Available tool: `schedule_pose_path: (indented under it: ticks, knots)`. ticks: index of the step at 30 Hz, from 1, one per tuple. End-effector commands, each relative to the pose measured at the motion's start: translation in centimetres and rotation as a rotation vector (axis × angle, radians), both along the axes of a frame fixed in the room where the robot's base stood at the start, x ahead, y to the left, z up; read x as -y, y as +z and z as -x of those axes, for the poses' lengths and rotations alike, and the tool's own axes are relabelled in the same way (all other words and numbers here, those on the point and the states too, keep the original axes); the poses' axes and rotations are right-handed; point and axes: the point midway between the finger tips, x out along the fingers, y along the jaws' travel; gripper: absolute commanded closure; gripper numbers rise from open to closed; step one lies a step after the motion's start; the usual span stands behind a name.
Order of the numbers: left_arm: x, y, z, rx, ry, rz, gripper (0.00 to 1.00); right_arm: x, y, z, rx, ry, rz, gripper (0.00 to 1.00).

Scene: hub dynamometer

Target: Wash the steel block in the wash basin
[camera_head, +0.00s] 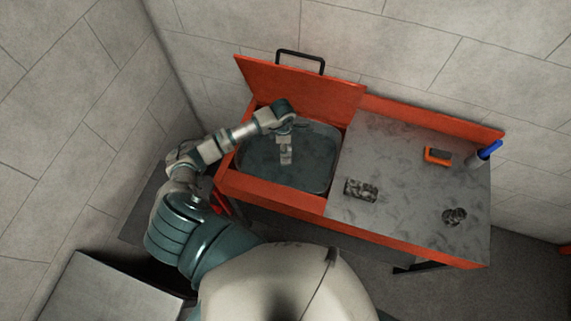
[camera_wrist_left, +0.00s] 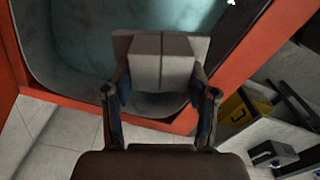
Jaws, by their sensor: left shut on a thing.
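The wash basin (camera_head: 255,165) is a grey-teal sink of water in the orange-framed bench, and it also shows in the left wrist view (camera_wrist_left: 75,50). My left gripper (camera_head: 286,150) is over the basin, pointing down into it. In the left wrist view, the gripper (camera_wrist_left: 160,82) is shut on a pale grey block (camera_wrist_left: 147,62) with a seam down its middle, held between the two fingers. I take this as the steel block. Whether it touches the water is hard to tell. My right gripper is not in view.
The orange lid (camera_head: 300,85) with a black handle stands raised behind the basin. On the worktop (camera_head: 400,195) right of it are a mottled dark block (camera_head: 361,190), a dark lumpy piece (camera_head: 454,217), an orange-and-black item (camera_head: 437,156) and a blue-topped container (camera_head: 489,150).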

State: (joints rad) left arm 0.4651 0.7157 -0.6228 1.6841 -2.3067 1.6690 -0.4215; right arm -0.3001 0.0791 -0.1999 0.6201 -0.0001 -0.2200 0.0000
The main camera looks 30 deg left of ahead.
Motion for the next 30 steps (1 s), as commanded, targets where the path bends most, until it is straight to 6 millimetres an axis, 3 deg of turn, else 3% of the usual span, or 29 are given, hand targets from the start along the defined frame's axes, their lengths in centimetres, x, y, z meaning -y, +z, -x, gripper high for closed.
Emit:
schedule_pose_path:
  ticks: [5, 17, 30]
  knots:
    - [0.0, 0.5, -0.1, 0.004, 0.000, 0.000, 1.00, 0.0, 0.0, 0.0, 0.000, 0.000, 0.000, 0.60]
    - [0.0, 3.9, -0.1, 0.004, 0.000, 0.000, 1.00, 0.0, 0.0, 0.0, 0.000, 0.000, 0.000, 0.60]
    - [0.0, 4.1, -0.1, 0.003, 0.000, 0.000, 1.00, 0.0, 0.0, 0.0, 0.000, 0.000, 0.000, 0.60]
